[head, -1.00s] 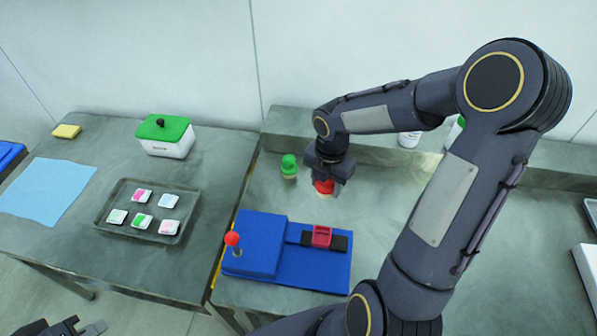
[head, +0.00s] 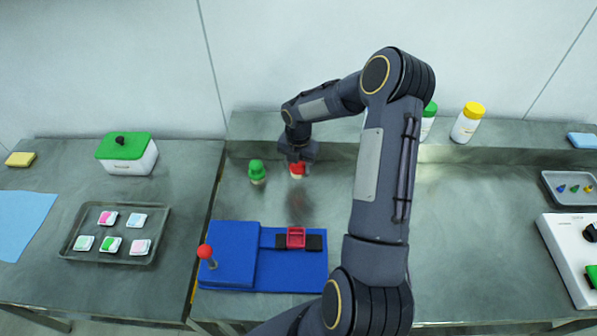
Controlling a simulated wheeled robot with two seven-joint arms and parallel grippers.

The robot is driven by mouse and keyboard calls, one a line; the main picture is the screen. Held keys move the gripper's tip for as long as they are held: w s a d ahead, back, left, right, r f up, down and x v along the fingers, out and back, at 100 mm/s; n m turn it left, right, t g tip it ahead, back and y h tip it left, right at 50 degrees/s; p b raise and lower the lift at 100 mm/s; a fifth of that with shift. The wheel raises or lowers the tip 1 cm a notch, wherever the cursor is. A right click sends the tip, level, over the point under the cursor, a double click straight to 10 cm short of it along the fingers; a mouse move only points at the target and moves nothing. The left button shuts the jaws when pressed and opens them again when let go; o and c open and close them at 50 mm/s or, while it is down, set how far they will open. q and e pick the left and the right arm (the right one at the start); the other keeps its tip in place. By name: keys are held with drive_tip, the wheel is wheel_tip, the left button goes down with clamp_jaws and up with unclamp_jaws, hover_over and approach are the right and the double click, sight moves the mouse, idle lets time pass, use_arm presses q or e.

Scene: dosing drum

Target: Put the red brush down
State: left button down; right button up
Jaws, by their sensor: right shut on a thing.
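The red brush (head: 297,170) is at the back of the right-hand table, under my right gripper (head: 298,160). My right gripper points down and is shut on the red brush. The brush is upright; its lower end is small in the picture, and I cannot tell whether it touches the table. A green brush (head: 257,171) stands upright just to its left. My left gripper is out of view.
A blue device (head: 230,262) with a red-knobbed lever (head: 205,252) and a red part (head: 296,238) sits in front. A raised ledge (head: 500,148) with a yellow-capped bottle (head: 467,122) runs behind. A grey tray (head: 160,225) and a green-lidded box (head: 127,153) are left.

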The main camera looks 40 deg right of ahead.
sight(299, 173)
drive_tip(key=shift+w+d+f, duration=0.15)
drive_tip(key=shift+f, duration=0.2)
drive_tip(key=shift+w+f+b, duration=0.1)
drive_tip(key=shift+f+b, duration=0.85)
drive_tip(key=shift+f, duration=0.6)
drive_tip(key=shift+f, duration=0.2)
drive_tip(key=o, duration=1.1)
drive_tip(key=shift+r, duration=0.1)
